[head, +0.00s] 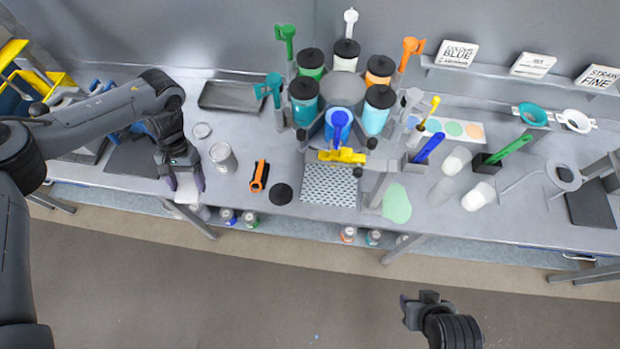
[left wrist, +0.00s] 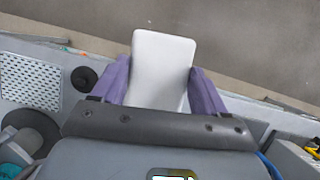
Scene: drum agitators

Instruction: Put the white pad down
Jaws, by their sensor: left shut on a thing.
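The white pad (left wrist: 162,65) is a flat, pale rounded rectangle between the purple fingers of my left gripper (left wrist: 160,88) in the left wrist view. The gripper is shut on it, with a finger along each side. In the head view my left gripper (head: 186,184) is over the front edge of the bench at left, and the pad (head: 187,188) shows between its fingers. I cannot tell whether the pad touches the bench. My right gripper (head: 424,300) is in front of the bench, over the floor, with nothing seen in it; its fingers are too unclear to judge.
An orange-and-black tool (head: 259,176) and a black disc (head: 281,194) lie further right. A dark tray (head: 233,96) lies at the back. A drum rack (head: 342,88) with several coloured drums stands mid-bench.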

